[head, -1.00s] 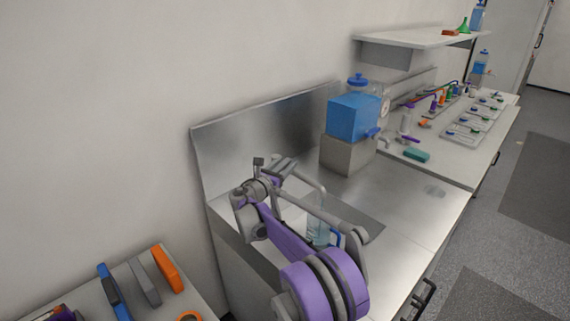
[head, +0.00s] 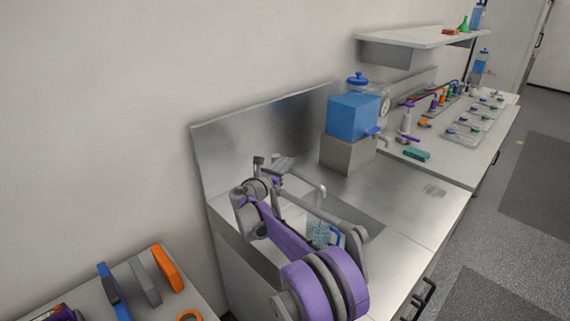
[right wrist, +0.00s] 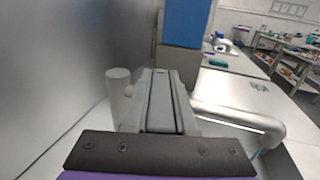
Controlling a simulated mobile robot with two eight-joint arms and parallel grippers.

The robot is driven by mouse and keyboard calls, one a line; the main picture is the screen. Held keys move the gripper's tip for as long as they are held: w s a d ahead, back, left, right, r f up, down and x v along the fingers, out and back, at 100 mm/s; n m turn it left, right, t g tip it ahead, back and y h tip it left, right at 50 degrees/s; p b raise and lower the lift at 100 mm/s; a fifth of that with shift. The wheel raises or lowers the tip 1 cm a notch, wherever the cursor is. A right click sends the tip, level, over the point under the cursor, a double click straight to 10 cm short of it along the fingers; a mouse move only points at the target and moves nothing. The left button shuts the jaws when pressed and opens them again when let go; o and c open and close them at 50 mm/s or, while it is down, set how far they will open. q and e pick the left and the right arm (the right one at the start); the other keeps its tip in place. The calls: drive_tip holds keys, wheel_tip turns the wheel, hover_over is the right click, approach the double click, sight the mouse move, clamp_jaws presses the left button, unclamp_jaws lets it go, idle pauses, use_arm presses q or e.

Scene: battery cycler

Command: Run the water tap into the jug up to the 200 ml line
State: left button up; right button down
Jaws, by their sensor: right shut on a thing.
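The clear jug (head: 316,236) with a blue handle (head: 337,236) stands in the sink, partly behind my right arm. Its body looks bluish and speckled; the level and the 200 ml line cannot be read. The grey tap spout (head: 318,187) curves down above the jug. It also shows in the right wrist view (right wrist: 245,120), running out to the right beside my fingers. My right gripper (head: 279,168) is at the tap; its two fingers (right wrist: 165,98) are close together. It is shut on the tap's handle, which the fingers mostly hide. My left gripper is out of view.
A blue water tank (head: 354,116) stands on a grey block (head: 346,154) to the right of the sink. A steel splashback (head: 235,143) rises behind the sink. The steel counter (head: 415,205) to the right is clear. A side table with tools (head: 168,268) is at lower left.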

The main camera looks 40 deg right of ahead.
idle(0.9)
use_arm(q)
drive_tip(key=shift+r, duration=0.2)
use_arm(e)
drive_tip(key=m+g, duration=0.1)
drive_tip(key=g, duration=0.1)
drive_tip(key=shift+w+m+g+h, duration=0.2)
drive_tip(key=shift+m+g+h, duration=0.1)
drive_tip(key=shift+m+h, duration=0.1)
use_arm(q)
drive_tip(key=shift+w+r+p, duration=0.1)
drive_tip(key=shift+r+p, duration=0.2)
drive_tip(key=shift+p, duration=0.1)
use_arm(e)
drive_tip(key=shift+m+g, duration=0.8)
drive_tip(key=shift+g, duration=0.5)
drive_tip(key=c, duration=0.7)
unclamp_jaws()
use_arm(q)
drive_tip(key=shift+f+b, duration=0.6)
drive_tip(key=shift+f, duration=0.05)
use_arm(e)
drive_tip(key=a, duration=1.1)
drive_tip(key=shift+s, duration=0.4)
